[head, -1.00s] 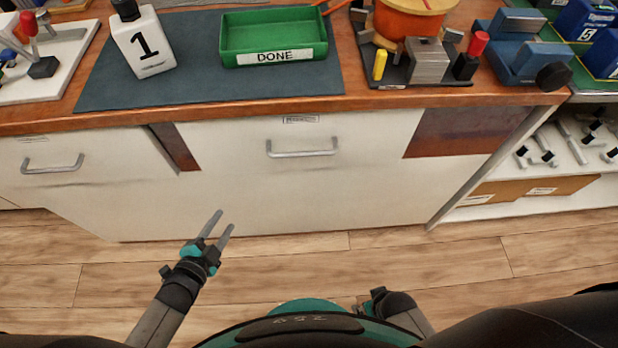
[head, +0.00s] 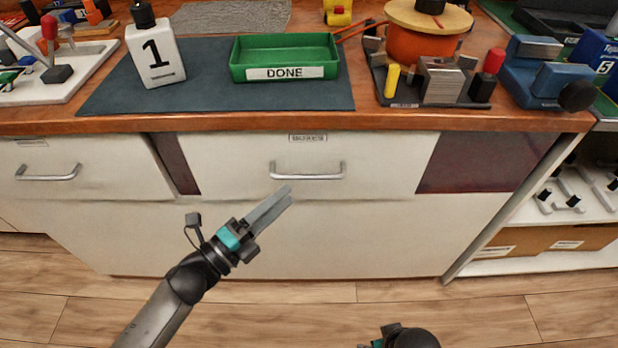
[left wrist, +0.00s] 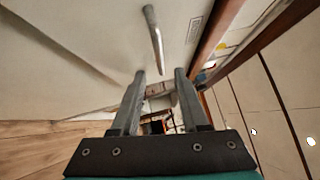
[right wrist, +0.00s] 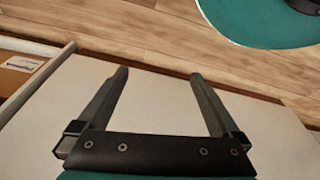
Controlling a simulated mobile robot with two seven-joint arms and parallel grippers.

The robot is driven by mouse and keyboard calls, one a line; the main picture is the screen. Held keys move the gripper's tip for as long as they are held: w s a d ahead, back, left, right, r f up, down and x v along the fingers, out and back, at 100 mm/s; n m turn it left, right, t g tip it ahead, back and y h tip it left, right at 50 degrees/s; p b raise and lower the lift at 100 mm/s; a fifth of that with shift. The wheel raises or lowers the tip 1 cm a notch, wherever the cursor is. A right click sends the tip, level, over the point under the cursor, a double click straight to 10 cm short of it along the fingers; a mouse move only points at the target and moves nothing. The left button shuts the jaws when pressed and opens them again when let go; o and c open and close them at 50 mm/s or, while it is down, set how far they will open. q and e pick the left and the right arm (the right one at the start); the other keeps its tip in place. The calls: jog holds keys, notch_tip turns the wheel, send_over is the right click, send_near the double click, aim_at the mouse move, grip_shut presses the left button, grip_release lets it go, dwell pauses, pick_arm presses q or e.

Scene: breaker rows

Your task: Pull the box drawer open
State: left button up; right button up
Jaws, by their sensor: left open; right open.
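The box drawer (head: 232,165) is a white front in the middle of the bench, with a small label (head: 307,137) above its handle. It looks shut. Its grey bar handle (head: 307,176) runs level across the front. My left gripper (head: 288,192) is open and empty, just below the handle in the head view.
Another drawer with a handle (head: 48,177) is to the left. On the wooden benchtop (head: 250,124) stand a green DONE tray (head: 285,55), a white bottle marked 1 (head: 155,55) and a blue vise (head: 545,75). An open shelf (head: 590,205) is at right. Floor is clear in front.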

aim_at(309, 177)
pick_arm(q)
jog(key=b+x, duration=0.1)
jog(key=x, duration=0.6)
jog(key=shift+w+d, duration=0.3)
pick_arm(e)
jog(key=r, duration=0.1)
jog(key=w+r, duration=0.1)
jog(key=shift+w+a+r+t, duration=0.1)
jog(key=shift+w+r+t, duration=0.2)
jog(key=shift+r, duration=0.1)
pick_arm(q)
grip_shut()
dwell(0.5)
